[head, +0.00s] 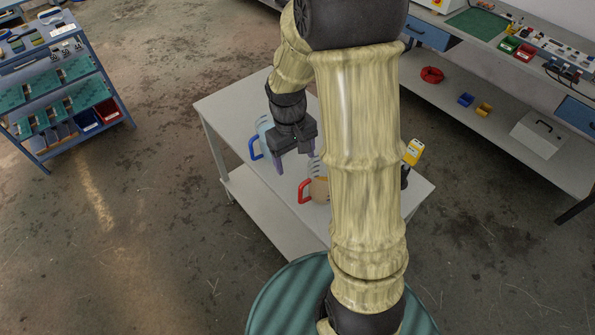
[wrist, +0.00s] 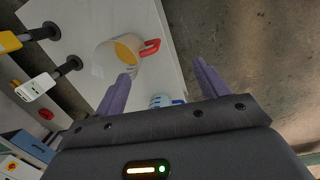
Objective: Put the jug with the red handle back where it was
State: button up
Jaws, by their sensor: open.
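The jug with the red handle (head: 320,187) stands on the light table, partly hidden behind my arm in the head view. In the wrist view it is a pale jug (wrist: 105,62) with something orange showing inside, and its red handle (wrist: 150,48) points right. A second jug (head: 263,127) with a blue handle (head: 254,148) stands farther back. It shows in the wrist view (wrist: 160,100) low between the fingers. My gripper (head: 296,160) is open and empty, above the table between the two jugs. In the wrist view my fingers (wrist: 162,70) are apart, with the red handle near the left one.
The light table (head: 225,108) has a lower shelf. A yellow device (head: 413,152) on a dark holder stands at its right side; the wrist view also shows a white device (wrist: 37,87).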

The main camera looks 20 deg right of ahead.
jog(key=s+a+r+m+t, duration=0.2)
jog(key=s+r+t, duration=0.1)
jog(key=s, duration=0.5)
jog(key=shift+s+a+r+m+y, duration=0.3)
jog(key=shift+r, duration=0.45)
jog(key=shift+c, duration=0.2)
